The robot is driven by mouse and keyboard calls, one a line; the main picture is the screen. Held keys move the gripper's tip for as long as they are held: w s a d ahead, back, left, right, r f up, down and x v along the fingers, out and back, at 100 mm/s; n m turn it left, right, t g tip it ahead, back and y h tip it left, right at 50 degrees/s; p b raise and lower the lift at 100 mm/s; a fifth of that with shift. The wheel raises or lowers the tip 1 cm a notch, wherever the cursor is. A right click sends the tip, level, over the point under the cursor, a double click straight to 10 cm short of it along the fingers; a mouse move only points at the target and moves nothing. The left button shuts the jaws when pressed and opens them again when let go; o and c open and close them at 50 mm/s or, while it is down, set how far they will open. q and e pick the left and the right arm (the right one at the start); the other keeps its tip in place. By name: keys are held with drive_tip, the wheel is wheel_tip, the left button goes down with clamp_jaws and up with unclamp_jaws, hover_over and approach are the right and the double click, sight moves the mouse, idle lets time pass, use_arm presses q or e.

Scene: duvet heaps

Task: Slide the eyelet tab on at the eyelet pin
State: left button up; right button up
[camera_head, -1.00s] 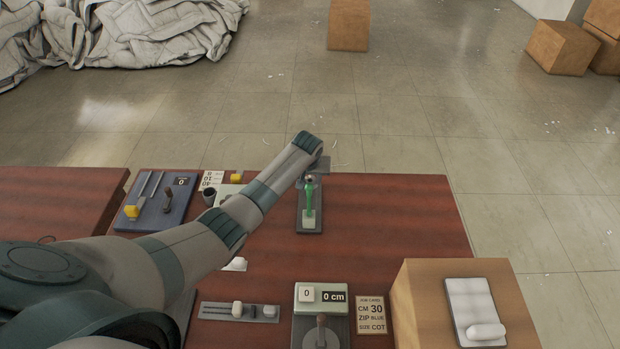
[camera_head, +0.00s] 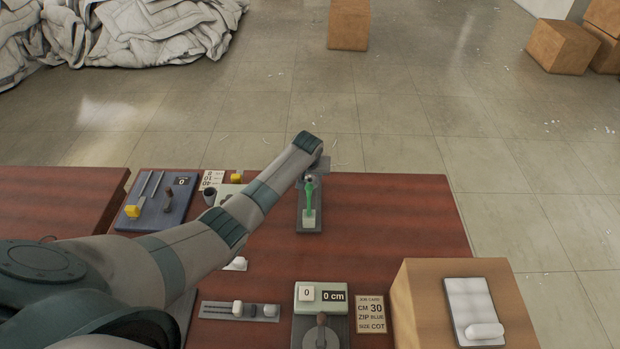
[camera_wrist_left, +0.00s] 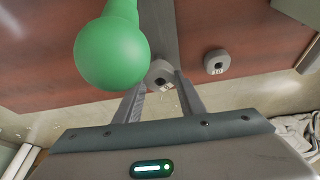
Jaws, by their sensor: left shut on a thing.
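My left gripper (camera_head: 309,179) reaches over the far middle of the table; in the wrist view its fingers (camera_wrist_left: 162,82) close on a small grey round piece (camera_wrist_left: 160,73) with a dark hole, likely the eyelet tab. A bright green pin (camera_head: 309,192) with a rounded head stands on a pale block on a dark grey plate (camera_head: 309,225). The green head (camera_wrist_left: 112,52) looms large beside the fingers in the wrist view. The grey piece appears beside it; whether they touch cannot be told. My right gripper is not in view.
A blue board (camera_head: 180,210) and a dark cup (camera_head: 209,197) lie left of the plate. A slider strip (camera_head: 215,310), a counter box (camera_head: 321,293), a job card (camera_head: 371,312) and a wooden box (camera_head: 425,300) are nearer. The table right of the plate is clear.

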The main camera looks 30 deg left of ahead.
use_arm(q)
drive_tip(key=shift+p, duration=0.3)
idle(0.4)
idle(0.4)
drive_tip(key=shift+f+b, duration=0.7)
drive_tip(key=shift+f, duration=0.4)
drive_tip(key=shift+f+b, duration=0.55)
drive_tip(key=shift+f, duration=0.4)
drive_tip(key=o, duration=1.1)
drive_tip(key=shift+r, duration=0.15)
